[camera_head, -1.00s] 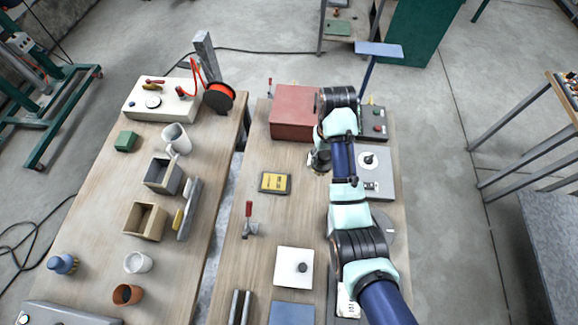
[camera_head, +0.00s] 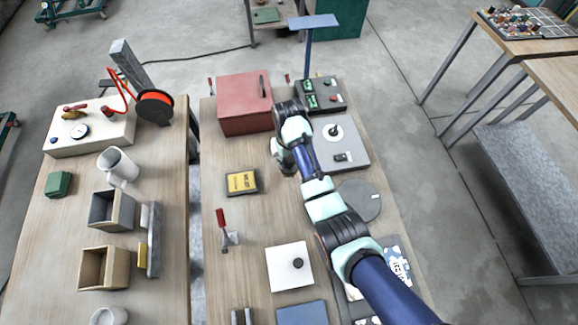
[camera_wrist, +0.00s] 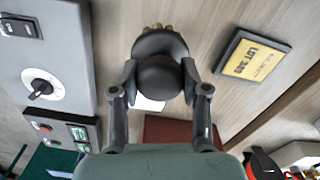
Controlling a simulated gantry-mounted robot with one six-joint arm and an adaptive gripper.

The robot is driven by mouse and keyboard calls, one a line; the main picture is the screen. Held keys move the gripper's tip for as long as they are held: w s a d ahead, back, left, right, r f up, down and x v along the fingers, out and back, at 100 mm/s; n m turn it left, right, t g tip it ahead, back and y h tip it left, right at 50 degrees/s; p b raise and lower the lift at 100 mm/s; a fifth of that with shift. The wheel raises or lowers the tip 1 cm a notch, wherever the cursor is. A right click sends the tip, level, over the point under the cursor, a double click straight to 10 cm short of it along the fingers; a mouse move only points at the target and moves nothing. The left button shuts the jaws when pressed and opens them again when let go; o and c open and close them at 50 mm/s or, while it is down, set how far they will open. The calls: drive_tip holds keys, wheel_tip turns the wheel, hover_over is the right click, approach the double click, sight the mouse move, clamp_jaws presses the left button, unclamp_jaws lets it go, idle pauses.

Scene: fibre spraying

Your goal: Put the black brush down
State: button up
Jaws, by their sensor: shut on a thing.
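The black brush (camera_wrist: 160,62) shows in the wrist view as a rounded black body with golden bristle tips at its far end. My gripper (camera_wrist: 160,85) is shut on it, one finger on each side. In the head view my gripper (camera_head: 284,160) hangs over the right-hand bench (camera_head: 230,285), between the yellow-labelled box and the grey switch panel. The brush is mostly hidden there by the gripper and arm. Whether it touches the bench, I cannot tell.
Near my gripper are the yellow-labelled box (camera_head: 242,182), the red box (camera_head: 244,103), the grey switch panel (camera_head: 340,143) and the green-display control box (camera_head: 320,96). A white square plate (camera_head: 289,266) lies nearer the front. Bare wood surrounds the yellow-labelled box.

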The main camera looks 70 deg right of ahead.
sight(289, 166)
drive_tip(key=shift+f+b, duration=0.3)
drive_tip(key=shift+f, duration=1.85)
drive_tip(key=shift+f, duration=0.1)
drive_tip(key=shift+f, duration=0.15)
drive_tip(key=o, duration=1.2)
wheel_tip(289, 166, up, 12)
drive_tip(key=shift+r+p, duration=0.25)
drive_tip(key=shift+p, duration=0.45)
